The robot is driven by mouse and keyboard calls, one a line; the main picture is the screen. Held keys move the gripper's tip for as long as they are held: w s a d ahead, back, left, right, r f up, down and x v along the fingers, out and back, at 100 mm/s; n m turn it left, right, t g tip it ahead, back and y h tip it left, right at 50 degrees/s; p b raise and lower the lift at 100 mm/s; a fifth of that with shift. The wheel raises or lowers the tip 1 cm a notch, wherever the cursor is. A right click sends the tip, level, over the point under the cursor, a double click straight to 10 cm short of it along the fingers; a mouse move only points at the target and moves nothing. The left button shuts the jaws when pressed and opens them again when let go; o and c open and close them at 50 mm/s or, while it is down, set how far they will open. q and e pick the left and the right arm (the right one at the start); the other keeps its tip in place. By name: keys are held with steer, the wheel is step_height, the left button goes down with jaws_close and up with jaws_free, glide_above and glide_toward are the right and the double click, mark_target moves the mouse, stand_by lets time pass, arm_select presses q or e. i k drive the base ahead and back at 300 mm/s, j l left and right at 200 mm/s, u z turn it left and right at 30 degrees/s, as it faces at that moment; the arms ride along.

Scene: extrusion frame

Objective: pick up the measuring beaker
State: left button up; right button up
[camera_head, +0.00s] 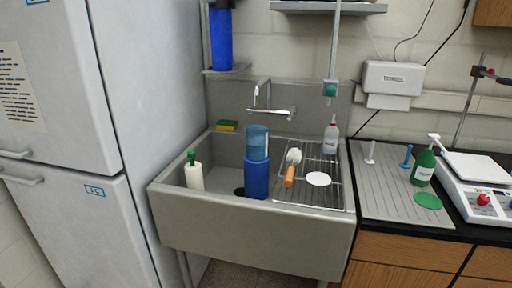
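A translucent blue cylindrical vessel (257,143) shows at the sink, directly above an opaque blue cylinder (257,180). It looks most like the measuring beaker, but I cannot make out markings. I cannot tell whether the two are one piece or stacked. They stand upright near the front of the sink basin, left of the wire rack. Neither of my grippers is in view.
The grey sink (250,235) also holds a white bottle with a green top (194,175). A brush with an orange handle (289,176) and a white disc (318,179) lie on the wire rack (325,197). A faucet (268,102) stands behind. A fridge (160,120) borders the left.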

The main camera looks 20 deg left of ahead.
mark_target(257, 135)
steer(key=i+l+u, duration=0.35)
steer(key=i+l, duration=0.15)
steer(key=l, duration=0.2)
steer(key=i+l+u, duration=0.15)
steer(key=l, duration=0.25)
